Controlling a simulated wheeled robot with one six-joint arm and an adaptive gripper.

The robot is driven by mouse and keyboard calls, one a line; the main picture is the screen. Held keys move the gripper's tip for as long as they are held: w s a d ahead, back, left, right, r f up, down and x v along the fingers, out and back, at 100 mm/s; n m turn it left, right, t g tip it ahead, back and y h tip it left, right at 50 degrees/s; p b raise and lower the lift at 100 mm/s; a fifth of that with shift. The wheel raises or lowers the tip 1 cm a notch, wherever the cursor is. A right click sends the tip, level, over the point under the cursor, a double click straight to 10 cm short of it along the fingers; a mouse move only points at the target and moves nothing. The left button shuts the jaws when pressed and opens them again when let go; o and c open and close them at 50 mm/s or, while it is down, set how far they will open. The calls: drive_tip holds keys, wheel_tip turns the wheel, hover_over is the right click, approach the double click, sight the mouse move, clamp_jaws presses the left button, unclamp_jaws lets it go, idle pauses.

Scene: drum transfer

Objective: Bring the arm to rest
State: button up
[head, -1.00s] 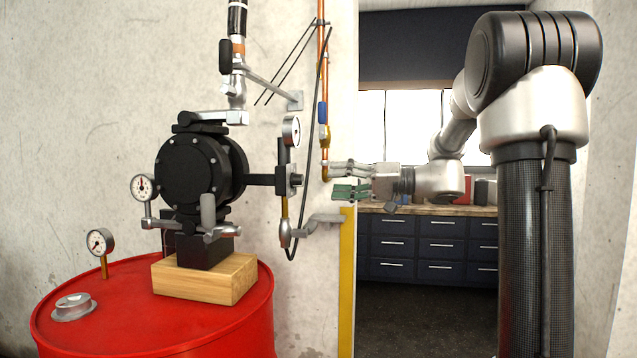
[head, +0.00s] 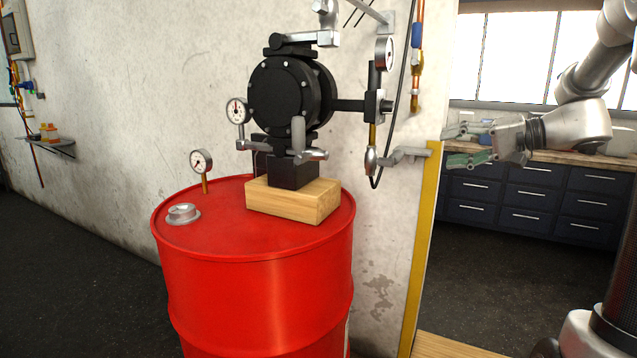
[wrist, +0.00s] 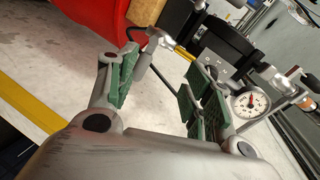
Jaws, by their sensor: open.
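My gripper (head: 470,148) is open and empty in the head view, held level and pointing left, to the right of the pump fittings. In the wrist view my gripper (wrist: 160,92) shows its two green-padded fingers spread apart. Past them are the pump's pipe fittings and a white dial gauge (wrist: 250,102); I cannot tell how far off these are. The black pump (head: 290,95) stands on a wooden block (head: 292,202) on top of the red drum (head: 258,270). A grey lever (head: 405,155) sits just left of my gripper.
A yellow-edged wall end (head: 420,250) stands between the drum and my arm. Dark blue drawers (head: 540,205) under a wooden counter are behind my arm. A small wall shelf (head: 52,146) is at the far left. Dark open floor (head: 80,260) lies left of the drum.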

drive_tip(key=s+d+f+m+g+h, duration=0.1)
drive_tip(key=s+f+g+h, duration=0.25)
drive_tip(key=s+f, duration=0.35)
drive_tip(key=s+d+f+m+g+h, duration=0.15)
drive_tip(key=s+f+h, duration=0.3)
drive_tip(key=s, duration=0.55)
drive_tip(key=s+r+n+t+h, duration=0.1)
drive_tip(key=s+n+h, duration=0.3)
drive_tip(key=s, duration=0.5)
drive_tip(key=shift+r+n, duration=0.15)
drive_tip(key=shift+n, duration=1.1)
